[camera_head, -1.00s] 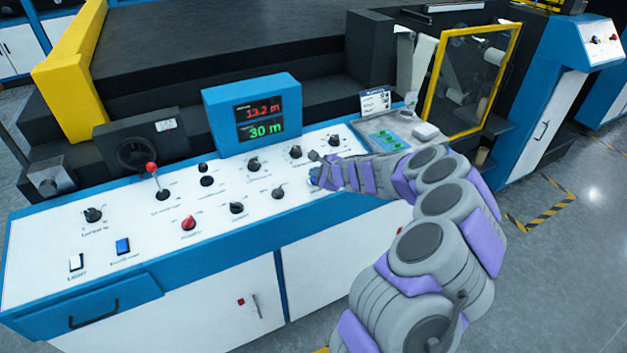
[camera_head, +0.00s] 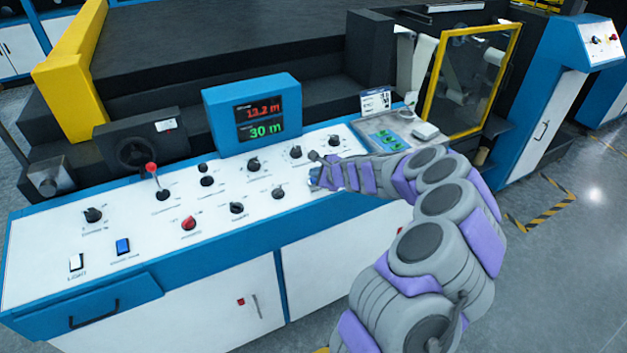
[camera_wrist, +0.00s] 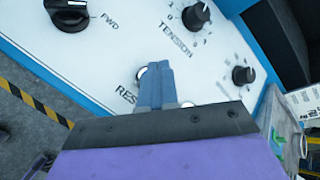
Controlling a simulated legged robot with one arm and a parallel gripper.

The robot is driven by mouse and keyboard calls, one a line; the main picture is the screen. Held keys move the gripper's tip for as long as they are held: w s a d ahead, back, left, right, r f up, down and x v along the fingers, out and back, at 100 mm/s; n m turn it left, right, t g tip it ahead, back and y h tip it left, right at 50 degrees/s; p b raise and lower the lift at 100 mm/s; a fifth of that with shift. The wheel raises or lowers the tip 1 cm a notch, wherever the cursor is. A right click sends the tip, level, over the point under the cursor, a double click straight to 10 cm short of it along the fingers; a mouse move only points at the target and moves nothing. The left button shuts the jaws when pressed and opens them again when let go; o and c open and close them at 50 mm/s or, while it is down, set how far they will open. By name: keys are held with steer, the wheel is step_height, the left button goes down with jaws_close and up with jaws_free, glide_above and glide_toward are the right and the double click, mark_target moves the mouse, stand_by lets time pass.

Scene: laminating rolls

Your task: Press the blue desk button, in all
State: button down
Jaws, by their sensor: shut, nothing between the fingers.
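My gripper (camera_head: 315,178) is shut and empty, low over the right part of the white control desk (camera_head: 155,226). In the wrist view its closed blue-grey fingers (camera_wrist: 154,86) point down at the panel beside a label that starts "RES". Pale round edges show on either side of the fingers; whatever lies directly under them is hidden, and I cannot tell whether they touch it. A small patch of blue shows at the fingertips in the head view, but I cannot tell button from finger. A blue rocker switch (camera_head: 123,246) sits at the desk's front left, far from my gripper.
Black knobs stand near the gripper, including the TENSION knob (camera_wrist: 196,15) and the FWD knob (camera_wrist: 68,13). A red-topped lever (camera_head: 151,169), a red knob (camera_head: 189,223) and a white switch (camera_head: 76,262) are further left. A blue display box (camera_head: 222,118) rises behind.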

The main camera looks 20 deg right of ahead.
steer(key=shift+f, duration=0.1)
steer(key=shift+f, duration=0.25)
steer(key=shift+w+a+f+b, duration=0.1)
steer(key=shift+f+b, duration=0.2)
steer(key=shift+f, duration=0.05)
stand_by(0.9)
stand_by(0.3)
steer(key=shift+r+p, duration=0.8)
steer(key=r+p, duration=0.2)
steer(key=s+r+p, duration=0.1)
steer(key=r+p, duration=0.1)
steer(key=r, duration=0.1)
steer(key=shift+s, duration=0.1)
steer(key=shift+f, duration=0.1)
